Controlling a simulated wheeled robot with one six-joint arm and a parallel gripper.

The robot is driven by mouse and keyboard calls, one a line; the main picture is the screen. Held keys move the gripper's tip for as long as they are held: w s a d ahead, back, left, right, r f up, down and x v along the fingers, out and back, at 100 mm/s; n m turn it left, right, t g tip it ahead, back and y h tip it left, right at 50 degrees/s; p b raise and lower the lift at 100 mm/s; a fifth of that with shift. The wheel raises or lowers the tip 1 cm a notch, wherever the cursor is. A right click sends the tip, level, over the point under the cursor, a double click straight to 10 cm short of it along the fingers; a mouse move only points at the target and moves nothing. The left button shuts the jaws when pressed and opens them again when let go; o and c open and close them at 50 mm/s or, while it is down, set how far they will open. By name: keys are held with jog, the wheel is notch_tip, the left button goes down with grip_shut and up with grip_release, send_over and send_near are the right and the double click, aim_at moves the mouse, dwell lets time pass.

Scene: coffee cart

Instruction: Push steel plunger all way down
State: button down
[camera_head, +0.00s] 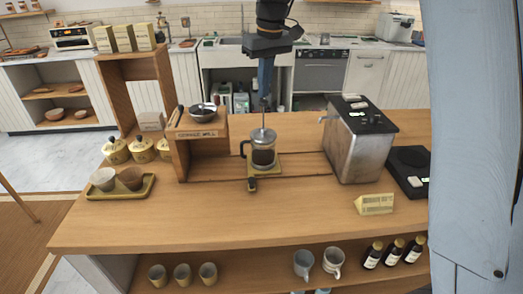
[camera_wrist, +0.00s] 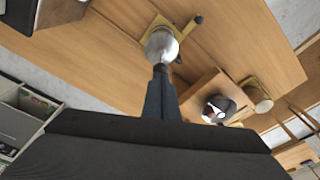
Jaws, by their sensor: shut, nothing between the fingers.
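A French press (camera_head: 263,156) with a steel lid, dark contents and a black handle on its left stands upright on a small yellowish stand on the wooden counter. Its steel plunger (camera_head: 263,118) rises as a thin rod above the lid. My gripper (camera_head: 266,96) points straight down with its fingers together, just above the top of the rod. I cannot tell whether the fingertips touch the knob. In the wrist view the closed fingertips (camera_wrist: 160,68) overlap the edge of the round steel lid (camera_wrist: 161,46), and the knob is hidden or hard to make out.
A wooden grinder stand (camera_head: 203,124) with a metal bowl is left of the press. A steel machine (camera_head: 360,140) stands to the right. A tray (camera_head: 120,192) with two cups is at the left. The counter in front of the press is clear.

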aim_at(264, 106)
jog(key=shift+f+b, duration=1.45)
jog(key=shift+f, duration=2.8)
dwell(1.0)
jog(key=shift+r, duration=0.2)
jog(key=shift+r+p, duration=2.95)
jog(key=shift+r, duration=0.95)
jog(key=s+d+f+m+b, duration=0.1)
jog(key=s+d+f, duration=0.3)
jog(key=s, duration=0.5)
jog(key=s+d+f+m+b, duration=0.2)
jog(key=s+d+f+m, duration=0.1)
jog(key=s+f, duration=0.5)
jog(key=s+d+f+m+b, duration=0.2)
jog(key=s+d+f, duration=0.4)
jog(key=s, duration=0.4)
jog(key=shift+s+h, duration=0.2)
jog(key=shift+h, duration=0.2)
jog(key=shift+f, duration=0.1)
